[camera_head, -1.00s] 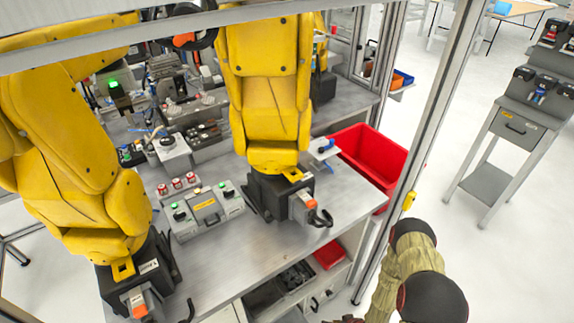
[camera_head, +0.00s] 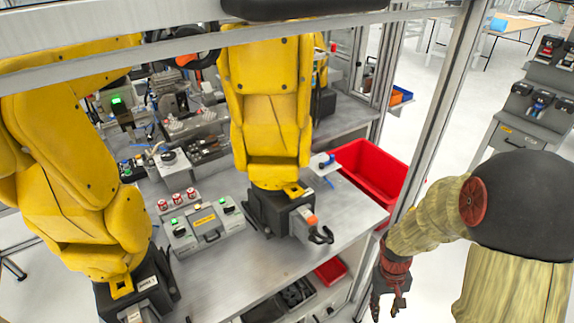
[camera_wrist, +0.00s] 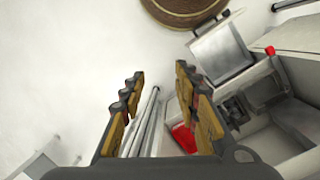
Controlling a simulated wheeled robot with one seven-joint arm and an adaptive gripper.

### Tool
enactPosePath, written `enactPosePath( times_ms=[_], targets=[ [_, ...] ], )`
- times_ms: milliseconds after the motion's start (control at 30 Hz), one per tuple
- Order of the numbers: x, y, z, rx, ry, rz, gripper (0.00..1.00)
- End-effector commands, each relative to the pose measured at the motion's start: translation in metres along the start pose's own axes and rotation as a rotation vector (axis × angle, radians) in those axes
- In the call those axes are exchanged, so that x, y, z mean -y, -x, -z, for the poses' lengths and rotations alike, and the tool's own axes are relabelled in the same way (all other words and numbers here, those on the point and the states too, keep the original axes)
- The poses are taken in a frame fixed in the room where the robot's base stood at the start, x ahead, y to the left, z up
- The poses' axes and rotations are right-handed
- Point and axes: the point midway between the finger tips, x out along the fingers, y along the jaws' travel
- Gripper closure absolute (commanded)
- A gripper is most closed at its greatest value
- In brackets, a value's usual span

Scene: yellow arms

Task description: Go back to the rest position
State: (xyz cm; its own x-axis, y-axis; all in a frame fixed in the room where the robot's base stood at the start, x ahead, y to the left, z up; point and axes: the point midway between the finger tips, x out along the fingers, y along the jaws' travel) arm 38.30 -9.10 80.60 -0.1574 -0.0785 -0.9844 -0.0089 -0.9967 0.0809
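My gripper (camera_head: 388,300) hangs at the lower right of the head view, to the right of the workbench and in front of the frame post. In the wrist view my gripper (camera_wrist: 160,78) has its two yellow-and-black fingers spread apart, with nothing held between them. My arm (camera_head: 435,215) is bent, with its large dark joint at the right edge of the head view.
Two yellow robot arms stand on the grey workbench (camera_head: 255,262), the nearer at left (camera_head: 70,190), the other in the middle (camera_head: 268,105). A red bin (camera_head: 365,172) sits at the bench's right. A metal post (camera_head: 432,110) stands close to my arm. White floor lies right.

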Motion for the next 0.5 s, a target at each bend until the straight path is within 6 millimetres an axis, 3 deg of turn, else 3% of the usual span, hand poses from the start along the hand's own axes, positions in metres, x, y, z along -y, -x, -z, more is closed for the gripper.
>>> enactPosePath(
  times_ms=[33,200,500],
  targets=[
    [0.003,0.022,-0.008,-0.012,-0.01,0.001,0.68],
    [0.016,0.082,-0.04,-0.042,-0.04,0.018,0.68],
    [0.041,0.168,-0.091,-0.179,-0.063,0.059,0.68]
  ],
)
